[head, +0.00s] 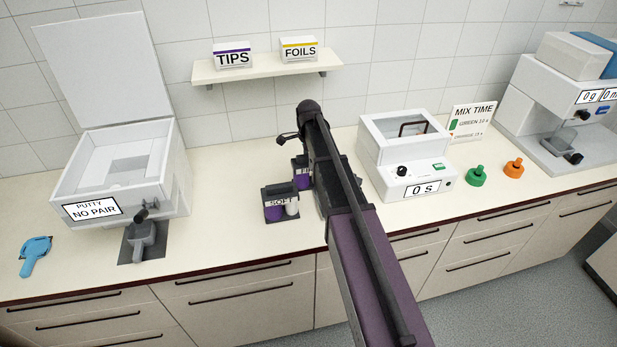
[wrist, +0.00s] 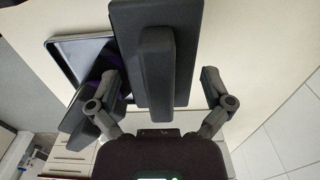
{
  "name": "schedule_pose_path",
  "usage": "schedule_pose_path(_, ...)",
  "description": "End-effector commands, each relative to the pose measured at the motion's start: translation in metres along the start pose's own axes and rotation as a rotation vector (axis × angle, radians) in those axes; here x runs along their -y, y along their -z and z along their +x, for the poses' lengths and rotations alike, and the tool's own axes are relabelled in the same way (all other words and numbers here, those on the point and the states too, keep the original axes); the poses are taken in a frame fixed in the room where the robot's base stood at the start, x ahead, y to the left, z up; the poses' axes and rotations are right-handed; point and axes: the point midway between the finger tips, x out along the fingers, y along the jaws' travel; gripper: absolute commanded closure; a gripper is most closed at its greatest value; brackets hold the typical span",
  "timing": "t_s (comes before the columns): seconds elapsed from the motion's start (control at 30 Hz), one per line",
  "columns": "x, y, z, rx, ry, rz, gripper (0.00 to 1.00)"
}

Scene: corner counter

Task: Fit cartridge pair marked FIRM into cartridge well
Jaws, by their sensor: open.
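The putty machine (head: 165,170) stands at the left with its lid up; its sign reads NO PAIR. The cartridge well (head: 125,168) inside it looks empty. A cartridge pair marked SOFT (head: 274,212) stands mid-counter in a dark holder. Another purple pair (head: 299,181) stands behind it, partly hidden by my arm; its label cannot be read. No FIRM label is readable. My gripper (wrist: 160,78) is open in the wrist view and hidden behind my arm in the head view. A dark ridged block (wrist: 155,65) shows between its fingers; I cannot tell what it is.
A mixer (head: 405,160) and green (head: 476,177) and orange (head: 514,168) caps stand right. A shelf (head: 265,67) hangs above. Counter between putty machine and pairs is clear.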

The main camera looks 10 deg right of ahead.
Motion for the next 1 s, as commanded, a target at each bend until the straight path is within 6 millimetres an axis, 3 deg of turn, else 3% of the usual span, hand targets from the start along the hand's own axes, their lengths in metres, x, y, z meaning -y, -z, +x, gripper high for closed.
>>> schedule_pose_path(0.2, 0.0000, 0.0000, 0.0097, 0.000, 0.000, 0.000, 0.00)
schedule_pose_path(0.8, 0.0000, 0.0000, 0.0092, 0.000, 0.000, 0.000, 0.00)
schedule_pose_path(1.0, 0.0000, 0.0000, 0.0092, 0.000, 0.000, 0.000, 0.59)
